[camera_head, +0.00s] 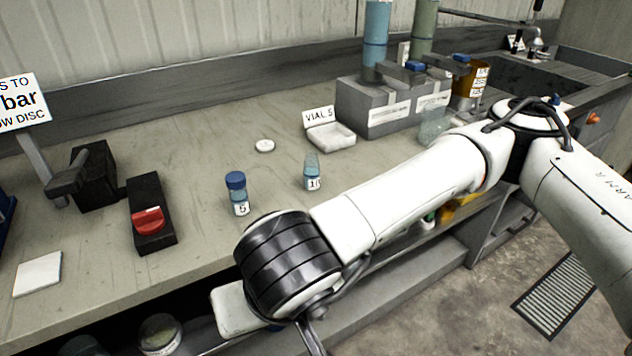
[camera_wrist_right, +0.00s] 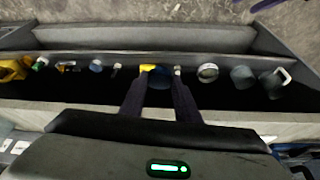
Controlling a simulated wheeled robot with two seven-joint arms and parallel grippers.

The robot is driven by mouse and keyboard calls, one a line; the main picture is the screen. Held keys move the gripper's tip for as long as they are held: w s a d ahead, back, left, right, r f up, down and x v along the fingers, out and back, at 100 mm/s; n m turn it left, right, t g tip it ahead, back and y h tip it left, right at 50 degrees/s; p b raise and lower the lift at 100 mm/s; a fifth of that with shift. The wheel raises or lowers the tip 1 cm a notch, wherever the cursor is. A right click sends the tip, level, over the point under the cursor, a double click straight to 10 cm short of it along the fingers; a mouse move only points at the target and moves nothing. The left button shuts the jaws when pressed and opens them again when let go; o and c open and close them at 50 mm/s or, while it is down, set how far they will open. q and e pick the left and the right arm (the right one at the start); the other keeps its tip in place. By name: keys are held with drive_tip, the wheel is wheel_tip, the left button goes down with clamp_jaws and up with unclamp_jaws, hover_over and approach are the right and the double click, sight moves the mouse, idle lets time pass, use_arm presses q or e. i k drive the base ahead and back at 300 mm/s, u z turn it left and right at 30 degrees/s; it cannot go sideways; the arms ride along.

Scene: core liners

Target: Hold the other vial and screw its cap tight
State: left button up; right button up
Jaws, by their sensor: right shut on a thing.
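A vial labelled 5 (camera_head: 238,194) stands upright on the bench with a blue cap (camera_head: 235,179) on top. To its right a vial labelled 10 (camera_head: 311,172) stands upright; it holds pale teal contents and shows no blue cap. My right arm reaches across from the right, its wrist over the bench's front edge. In the right wrist view my right gripper (camera_wrist_right: 162,72) is shut on a small blue thing (camera_wrist_right: 160,82), which looks like a cap. In the head view the wrist hides the right fingers. My left gripper is not in view.
A white disc (camera_head: 265,146) and a white tray (camera_head: 331,138) by a VIALS sign lie behind the vials. A black block with a red switch (camera_head: 149,222) stands left. A grey rack (camera_head: 385,108) stands at the back. An open shelf with several items lies below the edge.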

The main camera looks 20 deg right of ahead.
sight(311, 164)
drive_tip(key=u, duration=3)
drive_tip(key=k, duration=1.85)
drive_tip(key=z, duration=2.4)
drive_tip(key=i, duration=0.1)
drive_tip(key=u, duration=0.25)
